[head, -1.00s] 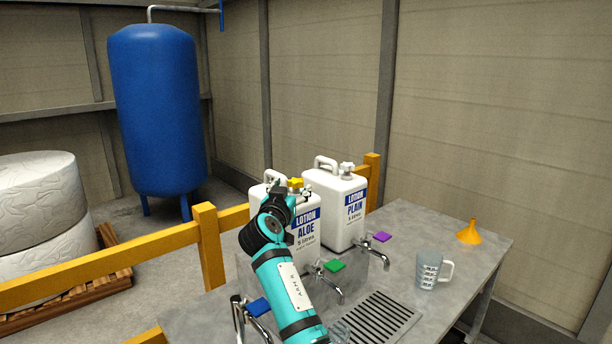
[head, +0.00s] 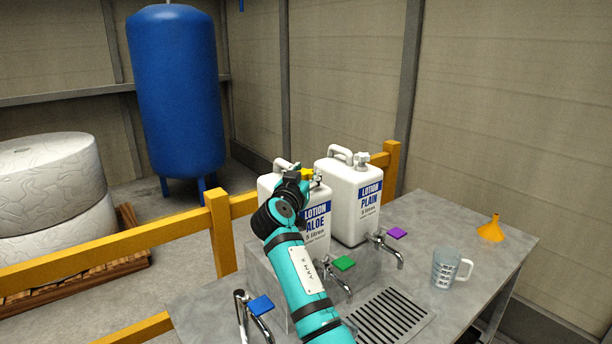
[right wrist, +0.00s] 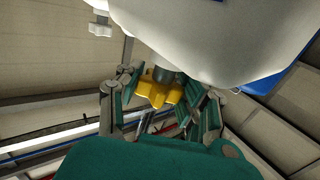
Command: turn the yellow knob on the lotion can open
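The lotion can marked ALOE (head: 318,222) is white and stands upright on a grey block. Its yellow knob (head: 307,173) sits at the top, partly covered by my right gripper (head: 297,180). In the right wrist view the yellow knob (right wrist: 158,90) lies between the teal fingers of my right gripper (right wrist: 165,104). The fingers stand apart on both sides of it, and a narrow gap seems to show; firm contact is not visible. My left gripper is in neither view.
A second can marked PLAIN (head: 352,200) with a white knob stands close on the right. Taps with blue (head: 261,305), green (head: 344,263) and purple (head: 397,233) handles line the block. A measuring jug (head: 447,268) and orange funnel (head: 491,229) stand at the right.

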